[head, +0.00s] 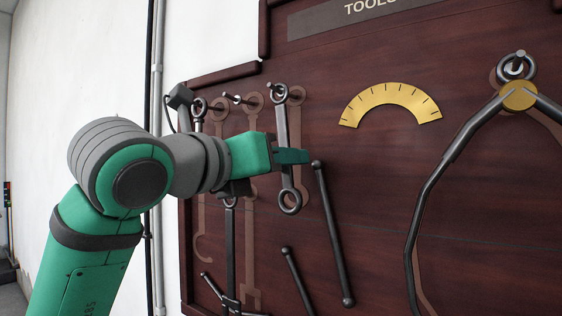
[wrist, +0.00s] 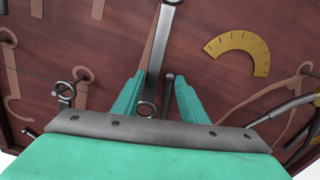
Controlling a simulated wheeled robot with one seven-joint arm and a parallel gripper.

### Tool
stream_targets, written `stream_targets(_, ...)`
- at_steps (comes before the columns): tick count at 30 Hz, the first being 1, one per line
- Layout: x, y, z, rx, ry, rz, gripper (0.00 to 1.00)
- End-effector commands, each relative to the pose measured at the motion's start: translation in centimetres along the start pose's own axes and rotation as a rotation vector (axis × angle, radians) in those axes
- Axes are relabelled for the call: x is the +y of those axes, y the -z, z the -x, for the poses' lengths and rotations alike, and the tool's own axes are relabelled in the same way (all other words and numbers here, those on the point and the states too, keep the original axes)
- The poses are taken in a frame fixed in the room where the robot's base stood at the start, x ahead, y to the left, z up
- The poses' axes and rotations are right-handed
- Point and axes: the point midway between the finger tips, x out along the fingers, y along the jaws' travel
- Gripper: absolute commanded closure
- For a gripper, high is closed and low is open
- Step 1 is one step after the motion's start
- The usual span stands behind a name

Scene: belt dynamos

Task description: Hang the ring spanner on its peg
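The ring spanner (head: 283,128) is a grey steel bar with a ring at each end, hanging nearly upright against the dark wooden tool board. Its upper ring is at a short peg (head: 297,95) and looks to be around it. Its lower ring (head: 290,202) hangs free below my gripper. My gripper (head: 291,157) is at the spanner's lower half, with one finger across the front of the bar. In the wrist view the fingers (wrist: 158,90) stand apart with the spanner (wrist: 160,55) between them, and a gap shows beside it.
The wooden board (head: 375,180) carries tan painted tool outlines. Other tools hang to the left, and dark rods (head: 333,235) stand right of the spanner. A brass scale (head: 390,102) and a large dark caliper-like tool (head: 446,165) are further right.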

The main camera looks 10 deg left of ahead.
Motion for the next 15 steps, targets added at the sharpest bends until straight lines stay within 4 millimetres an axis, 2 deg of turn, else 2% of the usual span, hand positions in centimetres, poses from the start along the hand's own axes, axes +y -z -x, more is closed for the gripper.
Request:
stream_targets(8, 0.1, 0.0, 0.8, 0.0, -0.001, 0.0, 0.61)
stream_targets(15, 0.1, 0.0, 4.8, -0.001, -0.001, -0.001, 0.61)
